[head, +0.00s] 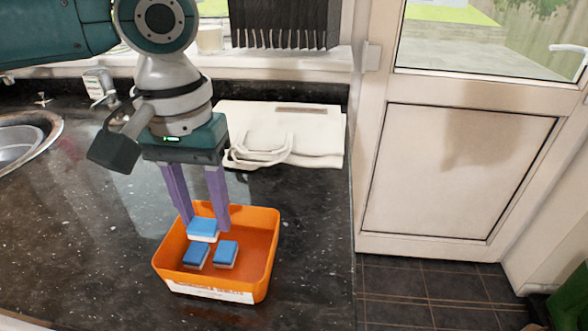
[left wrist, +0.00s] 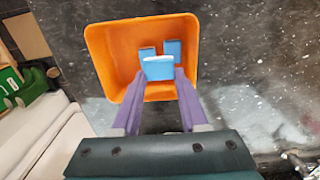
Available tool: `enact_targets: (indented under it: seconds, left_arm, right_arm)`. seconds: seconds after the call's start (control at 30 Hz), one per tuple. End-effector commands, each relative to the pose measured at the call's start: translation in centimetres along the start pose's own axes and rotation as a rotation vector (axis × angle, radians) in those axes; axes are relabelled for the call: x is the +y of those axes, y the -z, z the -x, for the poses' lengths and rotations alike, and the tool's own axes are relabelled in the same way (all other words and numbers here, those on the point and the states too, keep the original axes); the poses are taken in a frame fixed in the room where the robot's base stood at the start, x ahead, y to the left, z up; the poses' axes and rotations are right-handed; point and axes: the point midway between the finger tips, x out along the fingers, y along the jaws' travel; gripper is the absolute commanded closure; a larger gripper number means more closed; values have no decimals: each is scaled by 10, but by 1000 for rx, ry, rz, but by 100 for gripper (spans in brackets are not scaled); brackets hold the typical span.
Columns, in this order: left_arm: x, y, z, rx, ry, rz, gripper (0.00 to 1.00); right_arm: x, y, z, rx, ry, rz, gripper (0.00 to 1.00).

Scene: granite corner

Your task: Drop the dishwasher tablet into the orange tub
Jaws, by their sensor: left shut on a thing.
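The orange tub (head: 262,262) stands on the dark granite counter, near its right edge. My left gripper (head: 207,222) points down over the tub's back left part, shut on a blue and white dishwasher tablet (head: 202,230). The held tablet is between the purple fingertips, and it also shows in the left wrist view (left wrist: 158,69). Two more blue and white tablets lie side by side on the tub's floor, a left one (head: 196,254) and a right one (head: 226,254). I cannot tell the exact height of the held tablet above the tub floor. My right gripper is not in view.
A folded cream cloth bag (head: 310,135) lies behind the tub. Counter left of the tub is clear. A white door (head: 460,170) stands to the right, beyond the counter's edge.

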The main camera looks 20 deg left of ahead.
Motion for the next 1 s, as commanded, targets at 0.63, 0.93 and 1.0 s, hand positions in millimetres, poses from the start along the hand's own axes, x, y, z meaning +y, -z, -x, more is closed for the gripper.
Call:
enact_targets:
  seconds: [0.63,0.93,1.0]
  left_arm:
    - [0,0,1,0,0,0,22]
    - [0,1,46,4,-2,-2,22]
    - [1,1,61,4,-2,-1,22]
  right_arm:
    - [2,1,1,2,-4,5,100]
    - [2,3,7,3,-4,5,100]
    - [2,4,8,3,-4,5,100]
